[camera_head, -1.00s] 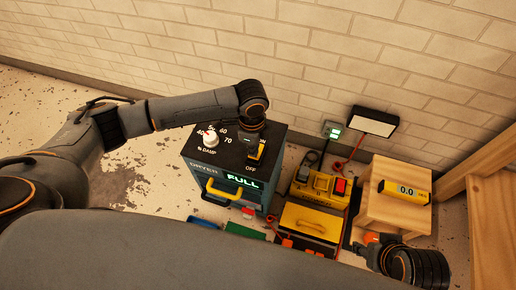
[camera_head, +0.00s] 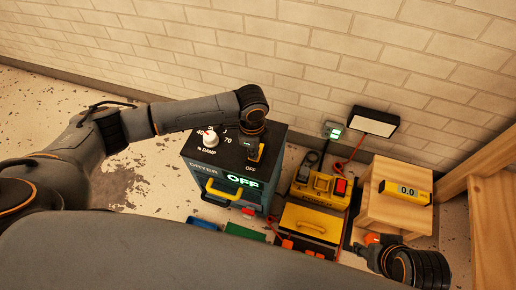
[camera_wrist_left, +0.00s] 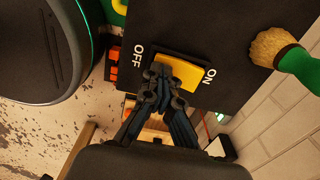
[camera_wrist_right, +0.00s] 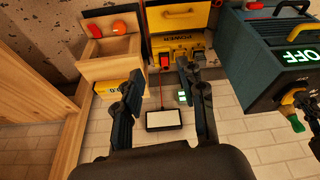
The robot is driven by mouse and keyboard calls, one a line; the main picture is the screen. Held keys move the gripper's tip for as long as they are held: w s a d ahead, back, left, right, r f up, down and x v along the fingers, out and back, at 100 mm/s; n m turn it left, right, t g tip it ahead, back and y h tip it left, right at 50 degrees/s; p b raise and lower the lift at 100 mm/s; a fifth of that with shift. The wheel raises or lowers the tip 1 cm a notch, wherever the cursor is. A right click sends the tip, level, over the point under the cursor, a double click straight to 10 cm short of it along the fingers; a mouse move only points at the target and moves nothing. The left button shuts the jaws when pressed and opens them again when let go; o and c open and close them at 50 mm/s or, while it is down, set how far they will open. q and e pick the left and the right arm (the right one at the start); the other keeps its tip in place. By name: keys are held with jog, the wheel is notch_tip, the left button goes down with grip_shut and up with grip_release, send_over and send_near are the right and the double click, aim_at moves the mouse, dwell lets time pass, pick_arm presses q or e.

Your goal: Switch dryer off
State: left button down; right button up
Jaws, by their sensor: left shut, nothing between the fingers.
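The dryer (camera_head: 220,172) is a dark box with a white dial, a yellow handle and a green display that reads OFF. Its yellow rocker switch (camera_wrist_left: 184,75) sits between the OFF and ON labels in the left wrist view. My left gripper (camera_wrist_left: 160,75) is shut and empty, with its fingertips at the OFF end of the switch; whether they touch it is hard to tell. In the head view my left wrist hides part of the dryer top. My right gripper (camera_wrist_right: 158,78) is open and empty, far from the dryer's switch. The dryer's OFF display also shows in the right wrist view (camera_wrist_right: 298,58).
Right of the dryer stand a yellow power unit (camera_head: 320,188) and a yellow toolbox (camera_head: 310,222). A wooden box (camera_head: 390,205) carries a yellow meter reading 0.0. A lamp panel (camera_head: 373,121) stands by the brick wall. Bare floor lies left of the dryer.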

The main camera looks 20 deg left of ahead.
pick_arm(q)
jog(key=shift+r+p, duration=0.25)
jog(key=shift+p, duration=0.15)
notch_tip(320, 180, up, 2)
jog(key=p, duration=0.3)
jog(key=shift+r, duration=0.15)
jog(key=shift+r+p, duration=0.6)
jog(key=shift+p, duration=0.15)
jog(key=shift+r+p, duration=0.3)
jog(key=shift+p, duration=0.1)
jog(key=shift+r+p, duration=0.45)
jog(key=shift+p, duration=0.1)
jog(key=shift+r+p, duration=0.5)
jog(key=shift+p, duration=0.1)
jog(key=shift+r+p, duration=0.2)
jog(key=shift+p, duration=0.1)
pick_arm(e)
jog(key=s+f+g, duration=0.1)
jog(key=s+f, duration=0.2)
jog(key=f, duration=1.7)
jog(key=shift+a+f, duration=0.25)
jog(key=shift+f, duration=0.05)
pick_arm(q)
jog(key=shift+d, duration=0.1)
pick_arm(e)
jog(key=shift+s, duration=0.1)
